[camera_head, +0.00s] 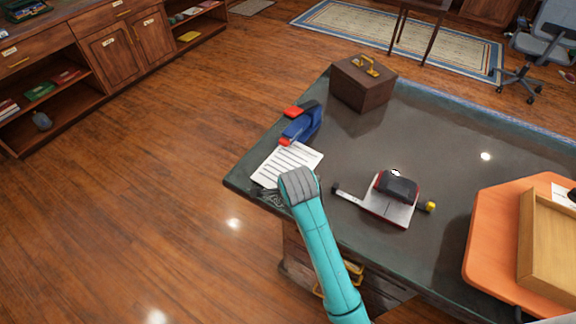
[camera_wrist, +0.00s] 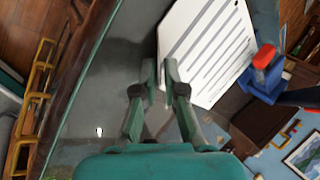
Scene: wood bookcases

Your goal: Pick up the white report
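The white report (camera_head: 287,163), a sheet with dark lines, lies on the dark desk top near its left corner. It also shows in the wrist view (camera_wrist: 208,48), reaching from the fingertips to the upper right. My gripper (camera_wrist: 159,76) is at the report's near corner. Its two fingers stand apart with a narrow gap, and the corner shows at or just beyond that gap. I cannot tell whether the fingers touch the sheet. In the head view my wrist covers the report's near edge and most of the gripper.
A blue and red stapler-like object (camera_head: 302,124) lies just behind the report. A brown box (camera_head: 364,82) with a gold handle stands farther back. A small red and black device on a white base (camera_head: 388,210) and an orange tray (camera_head: 484,232) are to the right.

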